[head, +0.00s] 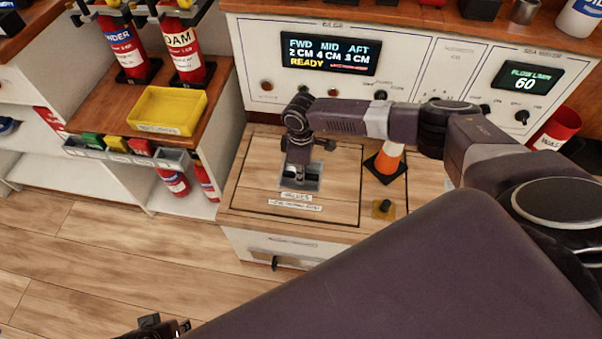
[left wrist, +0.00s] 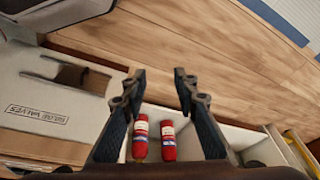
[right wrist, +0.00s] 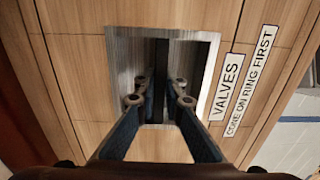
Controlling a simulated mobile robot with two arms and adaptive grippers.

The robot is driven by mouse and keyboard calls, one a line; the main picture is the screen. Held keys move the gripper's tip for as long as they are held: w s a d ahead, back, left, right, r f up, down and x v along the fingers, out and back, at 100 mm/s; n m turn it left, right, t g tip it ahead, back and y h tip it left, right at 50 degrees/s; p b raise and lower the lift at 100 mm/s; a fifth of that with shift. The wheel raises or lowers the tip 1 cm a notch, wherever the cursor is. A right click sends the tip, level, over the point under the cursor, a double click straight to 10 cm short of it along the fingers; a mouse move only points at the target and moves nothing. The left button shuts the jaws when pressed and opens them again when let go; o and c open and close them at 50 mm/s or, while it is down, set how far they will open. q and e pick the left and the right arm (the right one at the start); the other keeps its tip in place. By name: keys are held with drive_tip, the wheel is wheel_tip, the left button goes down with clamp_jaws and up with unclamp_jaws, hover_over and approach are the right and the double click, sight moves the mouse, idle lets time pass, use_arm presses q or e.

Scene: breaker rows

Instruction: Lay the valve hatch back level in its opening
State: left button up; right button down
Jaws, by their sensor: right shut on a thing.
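The valve hatch (head: 252,182) is a wooden panel with a dark outline, set in the top of the low wooden bench. It looks about level with the wood around it; a small tilt is hard to tell. A metal-framed recess (right wrist: 120,75) in it holds a dark bar (right wrist: 161,65). The label reads "VALVES, CONE ON RING FIRST" (right wrist: 240,85). My right gripper (right wrist: 160,101) reaches into the recess from above and is shut on the bar; it also shows in the head view (head: 299,174). My left gripper (left wrist: 158,80) is open and empty, far from the hatch.
An orange and white cone (head: 391,160) on a dark base stands right of the hatch, near my right arm. A yellow plate with a black knob (head: 383,208) is nearby. A yellow tray (head: 168,110) and extinguishers (head: 183,48) are at left. The floor in front is clear.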

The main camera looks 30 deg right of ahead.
drive_tip(key=shift+w+f, duration=0.1)
drive_tip(key=shift+f, duration=0.05)
drive_tip(key=c, duration=2)
unclamp_jaws()
drive_tip(key=shift+o, duration=0.2)
drive_tip(key=shift+s+f, duration=0.15)
drive_tip(key=shift+s, duration=0.05)
use_arm(q)
drive_tip(key=shift+s+r, duration=0.1)
drive_tip(key=shift+r, duration=0.4)
use_arm(e)
wheel_tip(320, 180, up, 12)
use_arm(q)
drive_tip(key=shift+s, duration=0.1)
